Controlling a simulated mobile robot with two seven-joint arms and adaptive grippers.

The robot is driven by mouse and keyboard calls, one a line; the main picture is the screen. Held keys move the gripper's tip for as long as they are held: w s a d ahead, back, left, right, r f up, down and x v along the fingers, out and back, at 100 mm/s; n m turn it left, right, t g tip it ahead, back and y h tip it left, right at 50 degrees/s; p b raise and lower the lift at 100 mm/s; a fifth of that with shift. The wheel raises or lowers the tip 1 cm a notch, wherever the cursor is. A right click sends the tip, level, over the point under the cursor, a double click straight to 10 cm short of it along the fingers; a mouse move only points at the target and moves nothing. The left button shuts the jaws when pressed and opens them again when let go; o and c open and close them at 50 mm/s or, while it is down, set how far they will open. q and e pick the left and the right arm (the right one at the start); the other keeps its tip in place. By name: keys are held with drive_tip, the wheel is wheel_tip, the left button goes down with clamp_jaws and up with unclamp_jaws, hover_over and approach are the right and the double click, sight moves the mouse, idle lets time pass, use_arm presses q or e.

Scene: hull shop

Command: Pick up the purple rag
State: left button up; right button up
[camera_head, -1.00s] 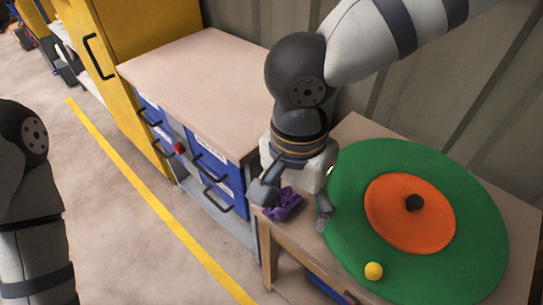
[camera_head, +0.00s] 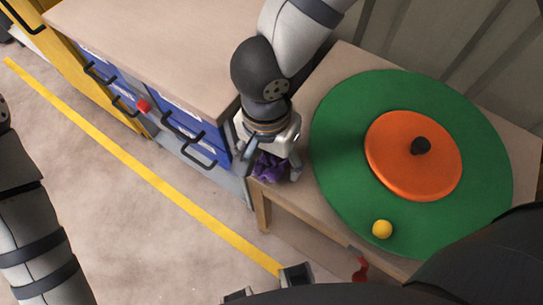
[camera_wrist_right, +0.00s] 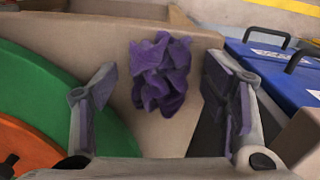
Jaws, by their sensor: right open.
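The purple rag (camera_head: 269,168) lies crumpled on the left end of the wooden table (camera_head: 310,193), near its edge. In the right wrist view the rag (camera_wrist_right: 161,73) shows whole, between and beyond the two fingers. My right gripper (camera_head: 271,163) is over the rag, pointing down, and hides part of it in the head view. In the right wrist view the gripper (camera_wrist_right: 160,95) is open, with its fingers well apart on either side of the rag and nothing held.
A blue drawer cabinet (camera_head: 190,132) stands to the left. A red object (camera_head: 360,270) shows below the table's front edge.

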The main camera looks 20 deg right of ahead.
sight(270, 162)
use_arm(q)
drive_tip(key=shift+w, duration=0.1)
use_arm(e)
drive_tip(key=shift+w, duration=0.1)
drive_tip(key=c, duration=0.8)
use_arm(q)
drive_tip(key=shift+r, duration=0.1)
use_arm(e)
drive_tip(key=shift+r, duration=0.15)
